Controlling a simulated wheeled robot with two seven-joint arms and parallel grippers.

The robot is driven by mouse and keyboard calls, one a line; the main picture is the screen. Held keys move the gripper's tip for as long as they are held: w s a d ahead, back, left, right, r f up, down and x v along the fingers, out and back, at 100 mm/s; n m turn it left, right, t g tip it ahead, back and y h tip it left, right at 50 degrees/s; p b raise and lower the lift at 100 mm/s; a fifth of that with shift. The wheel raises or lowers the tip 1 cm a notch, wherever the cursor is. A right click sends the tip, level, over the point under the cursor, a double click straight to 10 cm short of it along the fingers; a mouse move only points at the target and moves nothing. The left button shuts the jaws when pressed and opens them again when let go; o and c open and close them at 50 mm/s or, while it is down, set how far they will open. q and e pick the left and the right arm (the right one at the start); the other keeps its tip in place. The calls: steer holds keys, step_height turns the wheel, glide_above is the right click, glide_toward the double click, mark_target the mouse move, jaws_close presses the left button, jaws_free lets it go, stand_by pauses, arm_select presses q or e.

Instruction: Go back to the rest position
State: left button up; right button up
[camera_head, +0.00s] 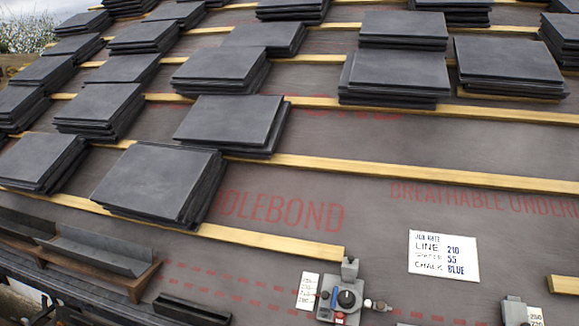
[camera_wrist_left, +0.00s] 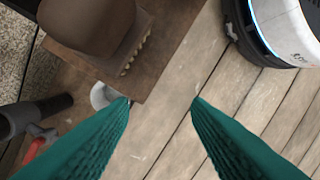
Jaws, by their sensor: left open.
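My left gripper (camera_wrist_left: 161,100) shows in the left wrist view as two teal fingers held wide apart. Nothing is between them. Below and beyond the fingers is a floor of wooden planks (camera_wrist_left: 175,140). Neither of my grippers shows in the head view, and my right gripper is in no view.
The head view shows a sloped roof with wooden battens (camera_head: 430,172) and several stacks of dark slates (camera_head: 158,180). A chalk line tool (camera_head: 343,297) and a job note card (camera_head: 444,256) lie low on the roof. A brown box-like thing (camera_wrist_left: 95,50) is close to the left finger.

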arm_select(q)
steer(key=s+d+f+n+y+p, duration=0.1)
steer(key=s+d+f+n+p, duration=0.3)
steer(key=s, duration=0.4)
steer(key=s+d+f+n+y+p, duration=0.1)
steer(key=s+d+f+n+p, duration=0.2)
steer(key=s+p, duration=0.4)
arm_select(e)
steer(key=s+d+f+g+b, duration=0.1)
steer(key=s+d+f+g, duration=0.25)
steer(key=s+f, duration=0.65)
arm_select(q)
steer(key=s+d+r+n+t+p, duration=0.1)
steer(key=s+d+p, duration=0.3)
steer(key=s+d, duration=0.4)
steer(key=s+d+r+n+t+p, duration=0.1)
steer(key=s+d+n+p, duration=0.3)
steer(key=s+d, duration=0.4)
steer(key=s, duration=0.6)
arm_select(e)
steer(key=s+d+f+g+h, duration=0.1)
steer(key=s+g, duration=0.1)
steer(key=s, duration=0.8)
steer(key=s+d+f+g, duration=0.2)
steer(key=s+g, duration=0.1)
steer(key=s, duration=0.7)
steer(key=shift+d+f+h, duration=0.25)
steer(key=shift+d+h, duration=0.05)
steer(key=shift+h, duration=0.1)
